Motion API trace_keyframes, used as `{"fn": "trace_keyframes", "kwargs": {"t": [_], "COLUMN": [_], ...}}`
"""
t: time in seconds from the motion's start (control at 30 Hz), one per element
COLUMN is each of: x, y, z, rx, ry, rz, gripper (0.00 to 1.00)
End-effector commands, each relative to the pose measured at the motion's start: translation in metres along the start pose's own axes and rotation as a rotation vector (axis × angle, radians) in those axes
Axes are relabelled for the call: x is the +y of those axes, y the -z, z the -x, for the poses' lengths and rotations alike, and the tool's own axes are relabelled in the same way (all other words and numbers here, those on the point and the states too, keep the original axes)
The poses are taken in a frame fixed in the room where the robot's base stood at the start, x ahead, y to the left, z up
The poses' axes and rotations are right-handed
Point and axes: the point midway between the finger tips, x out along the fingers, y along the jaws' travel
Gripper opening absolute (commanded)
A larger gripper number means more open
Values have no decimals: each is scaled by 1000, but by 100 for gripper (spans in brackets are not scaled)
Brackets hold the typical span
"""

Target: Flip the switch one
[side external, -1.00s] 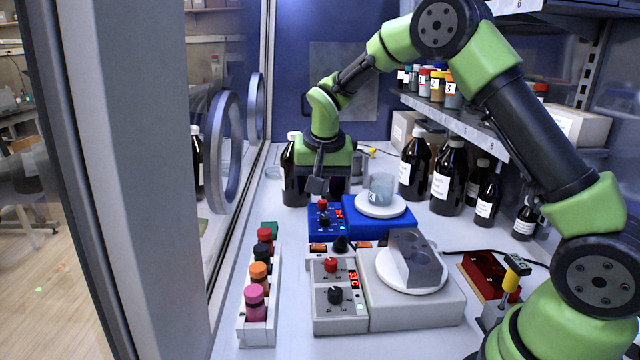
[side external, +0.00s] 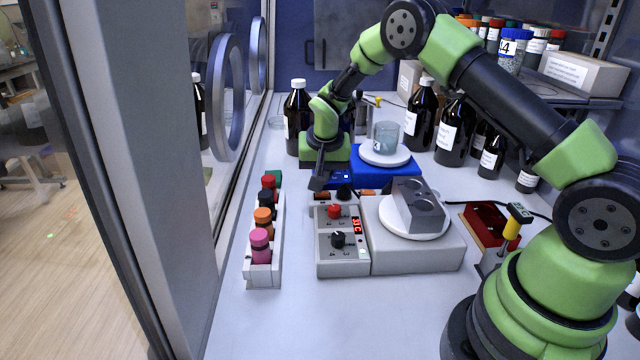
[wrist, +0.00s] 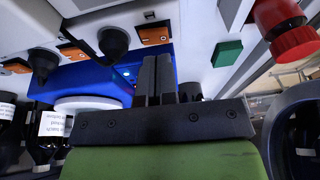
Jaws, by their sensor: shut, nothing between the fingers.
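In the side view, one orange switch (side external: 321,196) is just below my gripper (side external: 317,184), and another (side external: 368,192) is further right. The wrist view shows an orange switch (wrist: 155,35) just ahead of my fingertips, another (wrist: 72,51) to its left and a third at the far left. I cannot read which is number one. My gripper (wrist: 157,60) is shut and empty, pointing down close to the strip. Contact with a switch cannot be told.
Black knobs (wrist: 113,42) stand between the switches. A blue hotplate (side external: 400,172) with a beaker is behind the strip, a grey hotplate (side external: 440,248) in front. Brown bottles (side external: 298,110) stand behind.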

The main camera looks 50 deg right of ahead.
Motion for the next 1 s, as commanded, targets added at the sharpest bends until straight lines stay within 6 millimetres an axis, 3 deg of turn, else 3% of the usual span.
{"fn": "trace_keyframes", "kwargs": {"t": [0.2, 1.0], "x": [-2, -10], "y": [-7, -11], "z": [-22, -38], "rx": [-1, 2], "ry": [1, 1], "rz": [1, -1], "gripper": [0, 0]}}
